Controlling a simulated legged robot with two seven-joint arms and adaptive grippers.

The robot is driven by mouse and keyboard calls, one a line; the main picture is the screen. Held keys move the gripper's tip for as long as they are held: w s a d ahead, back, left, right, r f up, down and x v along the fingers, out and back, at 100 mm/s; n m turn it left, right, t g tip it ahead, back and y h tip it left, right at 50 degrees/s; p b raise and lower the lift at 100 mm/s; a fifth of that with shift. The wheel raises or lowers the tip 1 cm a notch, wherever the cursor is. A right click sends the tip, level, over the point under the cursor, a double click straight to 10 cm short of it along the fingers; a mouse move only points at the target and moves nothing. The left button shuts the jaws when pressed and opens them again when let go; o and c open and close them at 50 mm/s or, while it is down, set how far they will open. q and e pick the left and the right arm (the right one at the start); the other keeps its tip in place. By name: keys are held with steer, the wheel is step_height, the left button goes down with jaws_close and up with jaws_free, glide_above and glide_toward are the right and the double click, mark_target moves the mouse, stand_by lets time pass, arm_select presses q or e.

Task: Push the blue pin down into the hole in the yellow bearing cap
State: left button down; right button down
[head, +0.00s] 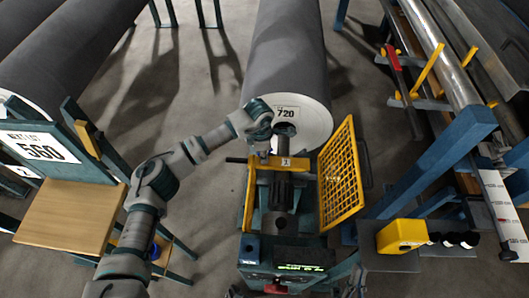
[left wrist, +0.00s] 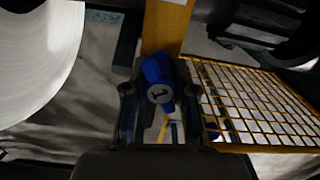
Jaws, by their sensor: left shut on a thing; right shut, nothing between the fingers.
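The yellow bearing cap (head: 268,161) lies across the shaft of the machine in front of the grey roll, with a small "1" label; a yellow bar, probably part of it (left wrist: 166,26), shows at the top of the left wrist view. My left gripper (head: 261,139) is just above the cap's left part. In the left wrist view my left gripper (left wrist: 157,110) is shut on the blue pin (left wrist: 155,69), whose grey end marked "1" faces the camera. In the head view the pin is hidden. I cannot tell whether its tip is in the hole. My right gripper is not in view.
A yellow mesh guard (head: 341,177) stands open right of the cap; it also fills the right of the left wrist view (left wrist: 250,100). The grey roll (head: 289,60) marked 720 is behind. A wooden-topped stand (head: 68,214) is at left, a yellow box (head: 401,235) at right.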

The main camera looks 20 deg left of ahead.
arm_select(q)
steer(key=shift+f, duration=0.4)
steer(key=c, duration=0.9)
jaws_free()
steer(key=shift+o, duration=0.2)
steer(key=shift+r, duration=0.1)
steer(key=r, duration=1.1)
steer(key=shift+s+a+r, duration=0.1)
steer(key=shift+a+r, duration=0.3)
